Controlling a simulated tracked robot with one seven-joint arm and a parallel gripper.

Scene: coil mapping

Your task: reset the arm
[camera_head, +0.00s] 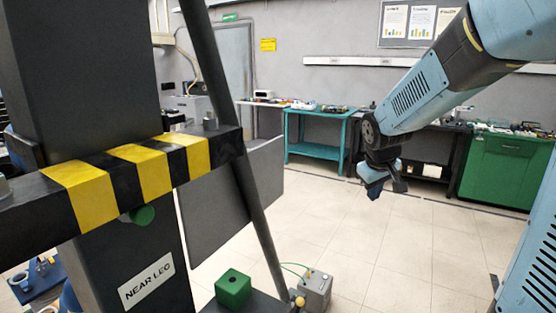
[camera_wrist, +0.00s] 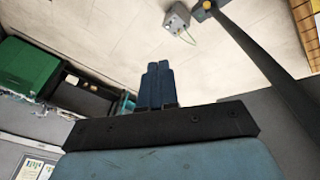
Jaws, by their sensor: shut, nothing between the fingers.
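My blue arm (camera_head: 420,95) reaches in from the upper right in the head view and bends down at the wrist. My gripper (camera_head: 374,190) hangs at its end over the open tiled floor, apart from everything around it. In the wrist view my gripper (camera_wrist: 156,72) shows two dark blue fingers side by side, shut with nothing between them.
A dark frame with a yellow-and-black striped beam (camera_head: 120,170) and a slanted post (camera_head: 240,150) stands at left. A green block (camera_head: 233,288) and a grey box (camera_head: 315,290) are low in front. A teal table (camera_head: 318,151) and green cabinet (camera_head: 500,172) line the back. Floor between is clear.

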